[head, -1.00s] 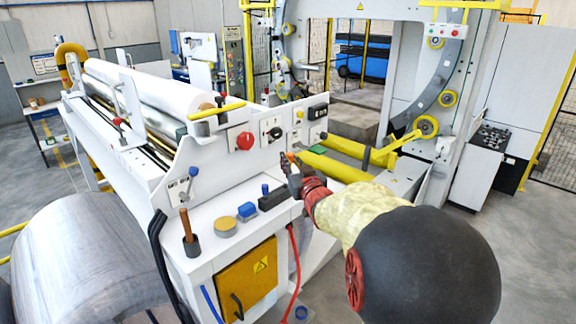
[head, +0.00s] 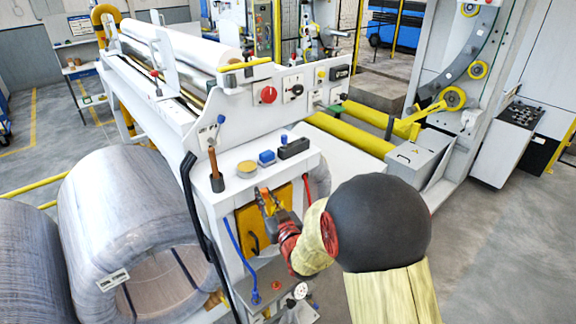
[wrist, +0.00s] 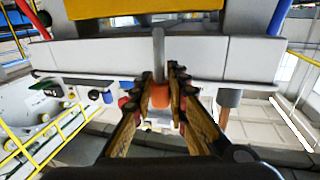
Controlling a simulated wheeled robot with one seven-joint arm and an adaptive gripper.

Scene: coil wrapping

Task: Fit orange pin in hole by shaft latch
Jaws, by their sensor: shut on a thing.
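My gripper (head: 268,203) is low in front of the orange door of the white machine. Its jaws are shut on the orange pin (wrist: 160,96), whose orange part shows between the fingertips in the wrist view (wrist: 165,88). A grey rod stands out from the orange part, upward in that picture. In the head view only a small orange bit (head: 264,191) shows at the fingertips. A blue-knobbed lever (head: 219,121) sits on the machine's end plate; I cannot tell whether it is the shaft latch. I cannot make out the hole.
The machine's ledge (head: 225,170) carries a wooden-handled tool (head: 213,164), a yellow-topped disc (head: 247,168), a blue block (head: 266,157) and a black block (head: 294,149). Large coils (head: 120,205) stand at left. A blue cable (head: 238,247) hangs beside the orange door (head: 245,225).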

